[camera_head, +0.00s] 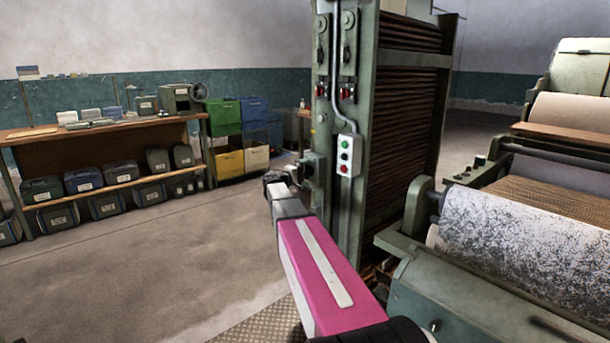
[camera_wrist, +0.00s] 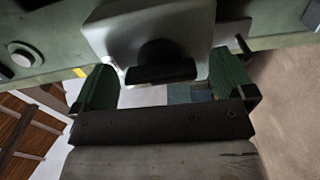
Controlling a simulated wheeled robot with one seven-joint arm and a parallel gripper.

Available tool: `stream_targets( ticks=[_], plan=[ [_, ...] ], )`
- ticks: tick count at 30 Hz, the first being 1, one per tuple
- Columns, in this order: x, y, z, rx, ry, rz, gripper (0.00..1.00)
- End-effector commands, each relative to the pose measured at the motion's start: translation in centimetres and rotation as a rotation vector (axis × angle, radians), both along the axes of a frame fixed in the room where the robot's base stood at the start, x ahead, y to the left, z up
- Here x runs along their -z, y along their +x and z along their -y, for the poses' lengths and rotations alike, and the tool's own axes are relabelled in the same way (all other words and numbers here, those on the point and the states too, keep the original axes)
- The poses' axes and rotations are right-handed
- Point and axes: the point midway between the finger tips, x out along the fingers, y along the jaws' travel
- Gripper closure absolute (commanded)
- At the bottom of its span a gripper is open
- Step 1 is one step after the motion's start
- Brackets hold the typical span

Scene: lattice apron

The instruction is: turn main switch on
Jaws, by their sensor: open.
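The main switch appears to be the light grey housing with a black handle (camera_wrist: 160,68) in the wrist view. It sits on the green machine panel. In the head view a small switch box (camera_head: 313,167) is on the lower front of the green column, partly hidden by my gripper (camera_head: 284,180). My gripper is open, with its green fingers (camera_wrist: 163,82) on either side of the black handle in the wrist view. I cannot tell whether the fingers touch it. The handle's on or off position is not clear.
Large rollers (camera_head: 510,245) stand at the right. A workbench (camera_head: 105,128) with several cases is at the left. The floor (camera_head: 150,250) between is clear.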

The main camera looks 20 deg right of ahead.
Motion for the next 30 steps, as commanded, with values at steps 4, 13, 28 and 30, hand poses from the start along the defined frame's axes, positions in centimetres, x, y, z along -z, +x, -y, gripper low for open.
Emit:
stream_targets(
  ticks=[4,13,28,30],
  plan=[
    [0.0,-0.4,-1.2,-0.002,0.0,-0.001,0.0],
    [0.0,-2.4,-6.3,-0.002,0.0,0.0,0.0],
    [0.0,-3.7,-10.2,0.001,0.001,0.001,0.0],
    [0.0,-3.7,-10.1,0.001,0.001,0.001,0.0]
  ],
)
